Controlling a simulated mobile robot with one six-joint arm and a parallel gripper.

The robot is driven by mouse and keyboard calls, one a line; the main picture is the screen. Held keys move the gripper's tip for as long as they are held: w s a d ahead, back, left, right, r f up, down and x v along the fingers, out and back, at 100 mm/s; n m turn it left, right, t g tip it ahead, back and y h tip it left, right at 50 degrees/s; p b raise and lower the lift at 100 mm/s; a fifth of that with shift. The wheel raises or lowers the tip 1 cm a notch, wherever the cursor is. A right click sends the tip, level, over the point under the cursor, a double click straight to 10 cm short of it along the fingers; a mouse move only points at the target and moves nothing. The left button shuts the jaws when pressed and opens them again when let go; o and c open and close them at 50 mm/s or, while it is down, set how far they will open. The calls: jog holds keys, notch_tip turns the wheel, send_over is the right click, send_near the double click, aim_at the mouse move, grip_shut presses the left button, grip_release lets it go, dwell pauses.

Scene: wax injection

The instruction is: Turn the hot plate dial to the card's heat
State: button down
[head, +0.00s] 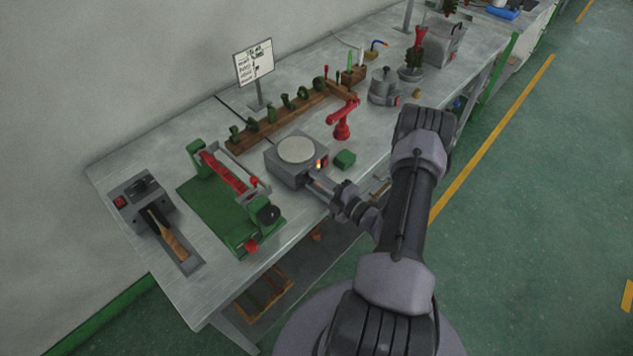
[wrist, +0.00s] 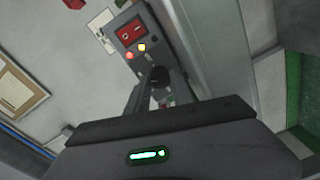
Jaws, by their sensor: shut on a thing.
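The hot plate (head: 275,168) is a grey box with a pale round top, near the middle of the bench in the head view. Its front panel (wrist: 121,37) in the wrist view has a red switch (wrist: 131,32), a lit red lamp and a lit yellow lamp. My gripper (wrist: 160,84) is at this panel, its fingers closed around the dark dial (wrist: 158,74). In the head view my gripper (head: 317,185) reaches the front of the hot plate. The dial's marks are mostly hidden. The card (head: 254,62) stands behind on a post; its writing is too small to read.
A green block (head: 345,159) and a red clamp-like tool (head: 343,119) stand close right of the hot plate. A green fixture with a red bar (head: 228,174) is to its left. A wooden rack (head: 265,130) with green pieces lies behind.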

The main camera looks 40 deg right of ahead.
dwell(0.5)
jog(key=c, duration=1.1)
grip_release()
